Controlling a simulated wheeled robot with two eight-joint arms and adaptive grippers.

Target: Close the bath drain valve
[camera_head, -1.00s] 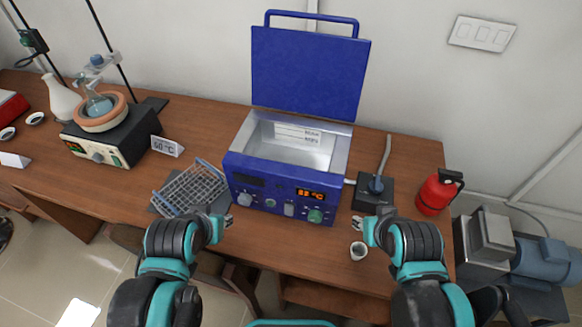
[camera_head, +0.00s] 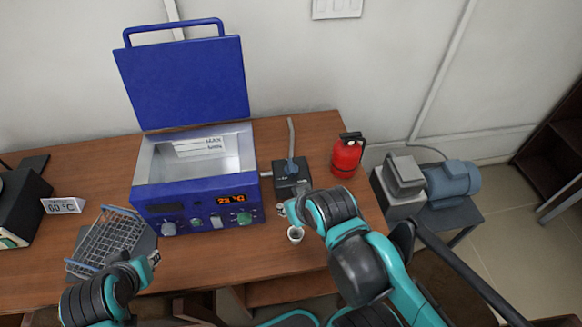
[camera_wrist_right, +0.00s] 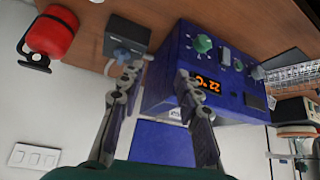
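The blue water bath (camera_head: 190,195) stands on the wooden table with its lid raised. Its front has knobs and a lit orange display, also visible in the right wrist view (camera_wrist_right: 207,84). Beside its right side is a dark box with a blue-grey valve fitting (camera_head: 291,167) and a grey tube rising behind it; this fitting also shows in the right wrist view (camera_wrist_right: 124,56). Whether the valve is open is unclear. My right gripper (camera_head: 283,211) is just in front of the dark box, open and empty in its wrist view (camera_wrist_right: 158,75). My left gripper (camera_head: 152,259) is by the wire rack, its opening unclear.
A red extinguisher-like canister (camera_head: 347,155) stands at the table's right end. A wire rack (camera_head: 108,238) lies left of the bath. A grey-blue pump (camera_head: 450,183) sits beyond the right edge.

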